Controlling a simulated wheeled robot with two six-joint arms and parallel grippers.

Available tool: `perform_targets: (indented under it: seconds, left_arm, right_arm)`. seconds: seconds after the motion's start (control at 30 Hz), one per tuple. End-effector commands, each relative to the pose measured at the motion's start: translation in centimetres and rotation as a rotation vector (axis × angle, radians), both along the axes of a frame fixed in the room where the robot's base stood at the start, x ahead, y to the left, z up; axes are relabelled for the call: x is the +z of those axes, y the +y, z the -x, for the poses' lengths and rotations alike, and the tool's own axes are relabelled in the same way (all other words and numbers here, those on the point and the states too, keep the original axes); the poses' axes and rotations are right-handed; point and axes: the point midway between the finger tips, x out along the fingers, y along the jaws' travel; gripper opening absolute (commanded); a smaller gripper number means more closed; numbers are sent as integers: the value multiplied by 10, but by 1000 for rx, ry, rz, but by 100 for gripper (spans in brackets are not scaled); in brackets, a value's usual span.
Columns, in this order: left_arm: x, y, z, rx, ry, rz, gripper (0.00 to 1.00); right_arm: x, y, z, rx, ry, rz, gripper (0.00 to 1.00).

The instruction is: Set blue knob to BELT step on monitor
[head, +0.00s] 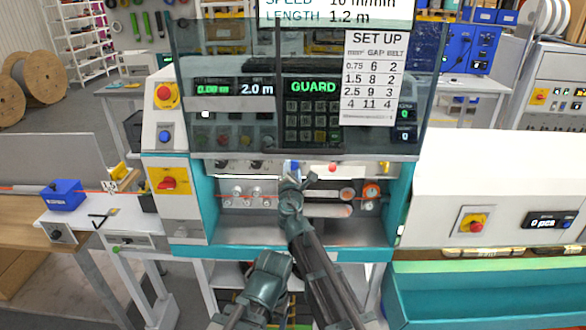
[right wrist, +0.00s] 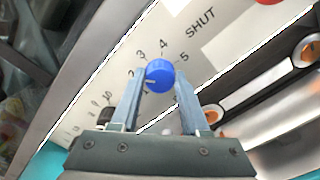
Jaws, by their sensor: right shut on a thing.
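The blue knob (right wrist: 160,75) is on a pale panel in the right wrist view, inside a printed scale. Its white mark points left and slightly down, close to the 2 or just below it. My right gripper (right wrist: 158,88) is shut on the knob, one finger on each side. In the head view the right gripper (head: 297,181) reaches the machine's front panel and hides most of the knob. The monitor (head: 335,8) is cut off at the top; it reads SPEED 10 m/min and LENGTH 1.2 m. No belt line shows. My left gripper is not clearly in view.
A SET UP chart (head: 371,77) lists GAP and BELT values. It hangs before a transparent guard (head: 230,60); a display (head: 313,87) reads GUARD. A red button (head: 332,167) sits right of the knob. Metal rollers (head: 330,210) lie below. SHUT is printed above the scale.

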Motion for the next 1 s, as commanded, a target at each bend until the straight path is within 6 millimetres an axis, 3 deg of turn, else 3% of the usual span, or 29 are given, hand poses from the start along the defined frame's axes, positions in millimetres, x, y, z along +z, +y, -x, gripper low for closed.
perform_targets:
  seconds: [0.4, 0.9, 0.93, 1.0]
  left_arm:
    - [-1, 0, 0, 0, 0, 0, 75]
    - [-1, 0, 0, 0, 0, 0, 75]
    - [-1, 0, 0, 0, 0, 0, 75]
    - [-1, 0, 0, 0, 0, 0, 75]
  right_arm:
    - [-1, 1, 2, 1, 6, 147, 0]
    - [-1, 1, 2, 1, 7, 162, 0]
    - [-1, 1, 2, 1, 7, 162, 47]
    - [-1, 1, 2, 1, 7, 163, 60]
